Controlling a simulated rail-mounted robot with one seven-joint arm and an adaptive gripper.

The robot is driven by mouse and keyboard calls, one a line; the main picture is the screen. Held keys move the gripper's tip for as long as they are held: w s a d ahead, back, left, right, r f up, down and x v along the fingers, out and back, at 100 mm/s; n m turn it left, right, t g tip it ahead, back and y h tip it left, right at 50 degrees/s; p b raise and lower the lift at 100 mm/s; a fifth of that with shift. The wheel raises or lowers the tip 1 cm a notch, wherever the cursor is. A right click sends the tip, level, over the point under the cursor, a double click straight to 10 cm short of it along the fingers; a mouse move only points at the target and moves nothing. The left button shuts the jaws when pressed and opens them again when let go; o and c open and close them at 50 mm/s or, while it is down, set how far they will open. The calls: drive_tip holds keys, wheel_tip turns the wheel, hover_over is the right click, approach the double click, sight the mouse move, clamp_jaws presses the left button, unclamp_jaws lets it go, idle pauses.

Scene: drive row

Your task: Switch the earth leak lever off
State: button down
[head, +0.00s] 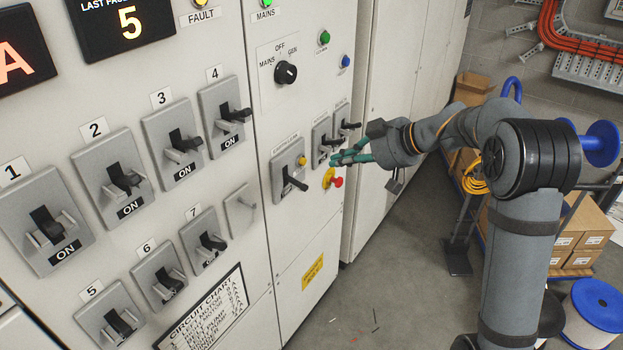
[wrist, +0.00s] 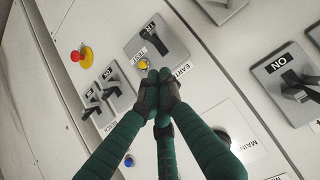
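The earth leak lever (head: 294,181) is a black handle on a grey plate (head: 281,170) with a yellow button (head: 301,160). In the wrist view the lever (wrist: 154,38) sits beyond my fingertips, beside the yellow test button (wrist: 143,64) and a label starting "EARTH". I cannot read the lever's position marking. My gripper (head: 338,158) has green fingers with dark tips and is to the right of the lever in the head view. In the wrist view my gripper (wrist: 158,82) has its tips together, with nothing seen between them. The tips appear close to the test button; contact is unclear.
A red emergency button on a yellow base (head: 331,179) is just below my gripper. Two small levers (head: 325,143) stand close by. Several numbered breakers (head: 123,180) fill the panel at left. A rotary selector (head: 286,73) is above.

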drive_tip(key=p, duration=0.4)
approach(298, 183)
drive_tip(key=w+a+r, duration=0.1)
drive_tip(key=a+r, duration=0.1)
drive_tip(key=a, duration=0.1)
drive_tip(key=f, duration=0.3)
drive_tip(key=w+f+p, duration=0.1)
drive_tip(key=shift+a+f, duration=0.25)
drive_tip(key=shift+f, duration=0.15)
drive_tip(key=shift+f, duration=0.1)
